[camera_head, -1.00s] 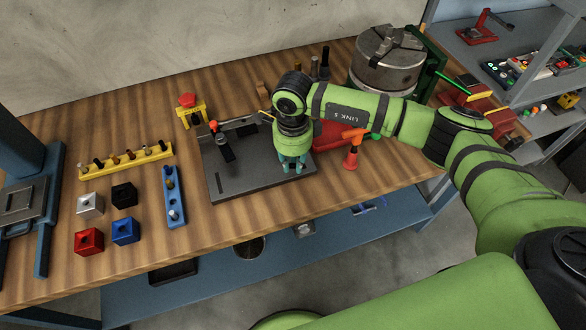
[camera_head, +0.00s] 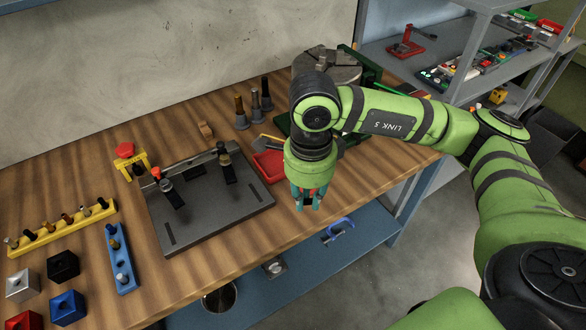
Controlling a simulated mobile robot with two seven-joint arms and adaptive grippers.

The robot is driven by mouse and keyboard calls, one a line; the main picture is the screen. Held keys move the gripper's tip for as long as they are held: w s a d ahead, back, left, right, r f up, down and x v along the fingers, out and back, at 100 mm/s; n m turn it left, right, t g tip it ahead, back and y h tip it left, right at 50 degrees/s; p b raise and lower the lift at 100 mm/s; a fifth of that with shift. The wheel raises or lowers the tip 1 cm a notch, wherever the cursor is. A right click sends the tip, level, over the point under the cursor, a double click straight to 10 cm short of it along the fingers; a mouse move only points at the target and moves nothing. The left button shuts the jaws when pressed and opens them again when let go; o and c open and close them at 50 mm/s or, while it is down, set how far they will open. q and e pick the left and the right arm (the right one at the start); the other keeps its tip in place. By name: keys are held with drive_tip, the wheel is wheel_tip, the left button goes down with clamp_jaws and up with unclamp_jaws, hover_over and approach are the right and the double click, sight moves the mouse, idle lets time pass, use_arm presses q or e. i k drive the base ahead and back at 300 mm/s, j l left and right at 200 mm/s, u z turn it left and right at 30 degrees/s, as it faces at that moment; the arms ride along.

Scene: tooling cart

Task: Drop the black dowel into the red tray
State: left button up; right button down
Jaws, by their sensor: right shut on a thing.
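My right gripper (camera_head: 308,198) has teal fingers pointing down near the table's front edge, right of the grey fixture plate. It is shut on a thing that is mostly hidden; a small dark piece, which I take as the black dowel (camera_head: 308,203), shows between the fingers. The red tray (camera_head: 267,166) lies on the table behind and left of the gripper; my right arm covers part of it. The gripper appears to the right of the tray's visible part. My left gripper is not in view.
The grey fixture plate (camera_head: 204,212) with upright clamps stands left of the tray. A yellow peg rack (camera_head: 62,232), a blue peg rack (camera_head: 121,262) and several coloured blocks are at the left. Dark-tipped posts (camera_head: 254,104) and a metal chuck (camera_head: 328,65) stand behind.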

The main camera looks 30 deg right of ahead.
sight(282, 173)
drive_tip(key=z, duration=0.7)
drive_tip(key=i+l+u, duration=0.1)
drive_tip(key=u, duration=0.25)
drive_tip(key=i+l+u, duration=0.3)
drive_tip(key=u, duration=0.35)
